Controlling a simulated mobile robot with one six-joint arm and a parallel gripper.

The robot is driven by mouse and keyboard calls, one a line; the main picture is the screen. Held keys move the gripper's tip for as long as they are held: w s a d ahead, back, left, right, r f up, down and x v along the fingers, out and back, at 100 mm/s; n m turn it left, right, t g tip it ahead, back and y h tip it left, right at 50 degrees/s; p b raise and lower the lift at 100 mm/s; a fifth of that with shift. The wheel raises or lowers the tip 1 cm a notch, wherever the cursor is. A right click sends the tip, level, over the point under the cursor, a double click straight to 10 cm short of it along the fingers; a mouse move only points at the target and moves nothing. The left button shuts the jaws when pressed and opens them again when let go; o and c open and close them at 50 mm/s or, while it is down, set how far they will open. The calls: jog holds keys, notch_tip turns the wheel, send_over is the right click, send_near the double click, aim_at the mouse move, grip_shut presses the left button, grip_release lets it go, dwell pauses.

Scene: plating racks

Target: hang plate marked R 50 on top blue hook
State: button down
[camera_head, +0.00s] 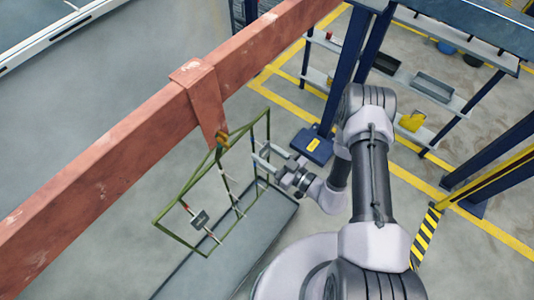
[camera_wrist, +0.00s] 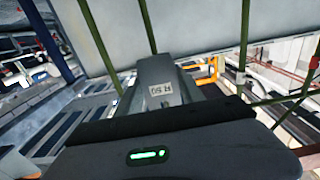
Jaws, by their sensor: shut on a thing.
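A grey plate (camera_wrist: 180,76) with a white label reading R 50 is upright ahead of the wrist in the wrist view. My gripper (camera_head: 264,160) is shut on this plate at the right side of a green wire rack (camera_head: 178,198). In the head view the held plate is too small to make out clearly. The rack's green rods (camera_wrist: 246,35) also stand around the plate in the wrist view. I cannot make out a blue hook for sure in either view. Whether the plate touches a hook cannot be told.
The rack hangs from a reddish beam (camera_head: 130,150) by a bracket (camera_head: 200,95). A small dark plate (camera_head: 200,218) hangs at its lower left. A grey tray or platform (camera_head: 225,255) lies below. A blue post (camera_head: 340,85) and shelves (camera_head: 435,90) stand behind.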

jog(key=shift+w+a+f, duration=0.1)
jog(key=shift+f, duration=0.05)
jog(key=shift+w+a+f+b, duration=0.1)
jog(key=shift+a+f+b, duration=0.05)
jog(key=shift+f+b, duration=0.15)
jog(key=shift+r, duration=0.1)
dwell(0.4)
jog(key=c, duration=0.7)
grip_release()
jog(key=shift+o, duration=0.2)
